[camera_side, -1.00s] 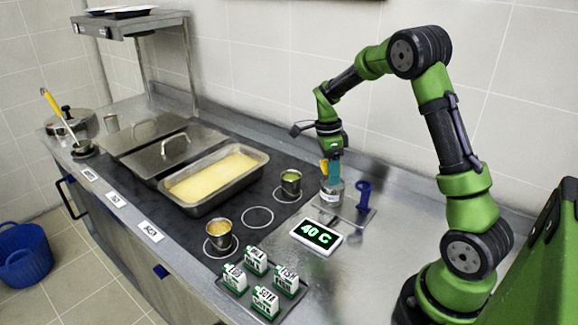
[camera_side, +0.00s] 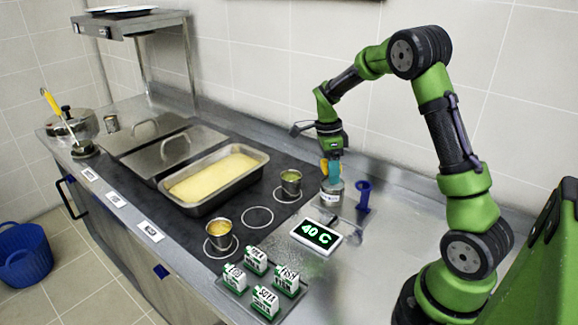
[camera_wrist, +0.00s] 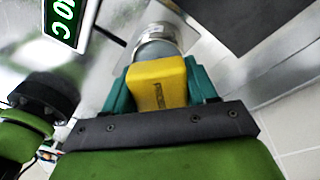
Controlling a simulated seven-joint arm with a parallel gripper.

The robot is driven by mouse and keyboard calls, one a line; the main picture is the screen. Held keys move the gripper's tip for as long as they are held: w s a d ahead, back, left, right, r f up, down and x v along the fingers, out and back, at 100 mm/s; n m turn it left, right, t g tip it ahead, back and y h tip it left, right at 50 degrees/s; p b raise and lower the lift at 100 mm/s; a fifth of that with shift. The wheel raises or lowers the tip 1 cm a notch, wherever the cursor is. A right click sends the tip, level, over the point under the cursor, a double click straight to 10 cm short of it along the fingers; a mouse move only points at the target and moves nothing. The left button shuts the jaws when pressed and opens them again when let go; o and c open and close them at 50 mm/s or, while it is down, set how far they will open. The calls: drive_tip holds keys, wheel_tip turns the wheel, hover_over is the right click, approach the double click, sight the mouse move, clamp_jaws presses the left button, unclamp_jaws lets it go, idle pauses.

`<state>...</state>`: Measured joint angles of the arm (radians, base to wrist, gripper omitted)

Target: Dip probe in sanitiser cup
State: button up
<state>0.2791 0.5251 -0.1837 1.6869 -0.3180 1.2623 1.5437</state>
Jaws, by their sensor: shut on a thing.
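My gripper (camera_side: 331,165) is shut on the yellow probe handle (camera_wrist: 157,84), with its teal fingers on both sides of it in the wrist view. The gripper points down over the metal sanitiser cup (camera_side: 331,196), and the handle is just above the cup's rim. The cup also shows in the wrist view (camera_wrist: 156,48), right beyond the handle. The probe's tip is hidden, so I cannot see how deep it is in the cup. The cup stands on a small metal plate beside a blue holder (camera_side: 363,197).
A display (camera_side: 316,235) reads 40 C in front of the cup. A tray of labelled blocks (camera_side: 263,287) lies nearer the front edge. Left are two small pots (camera_side: 290,182) (camera_side: 220,235) and a pan of yellow food (camera_side: 213,182). The counter right of the display is clear.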

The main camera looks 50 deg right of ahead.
drive_tip(key=shift+r, duration=0.15)
drive_tip(key=shift+r, duration=4.4)
drive_tip(key=shift+d, duration=0.1)
